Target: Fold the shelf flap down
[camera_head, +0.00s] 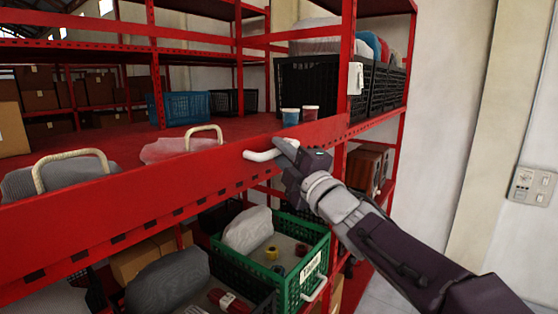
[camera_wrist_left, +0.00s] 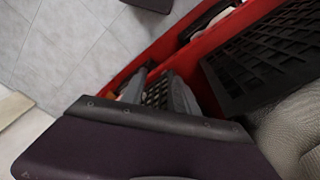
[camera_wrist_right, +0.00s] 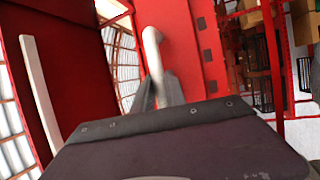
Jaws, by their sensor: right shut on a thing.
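A long red board (camera_head: 130,203) runs along the shelf front, slanting up to the right; I take it as the flap, though its hinge does not show. A white handle (camera_head: 262,155) stands at its upper edge, and it also shows in the right wrist view (camera_wrist_right: 151,45). My right gripper (camera_head: 284,150) is shut on this handle, its fingers (camera_wrist_right: 165,92) hiding part of it. My left gripper (camera_wrist_left: 156,92) shows only in the left wrist view, its fingers apart, with dark latticed plastic behind them.
Two beige handles (camera_head: 70,156) (camera_head: 203,128) rise behind the board. Two blue-and-red cups (camera_head: 310,113) stand near a red post (camera_head: 346,70) and black crates (camera_head: 307,85). A green crate (camera_head: 317,255) sits below.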

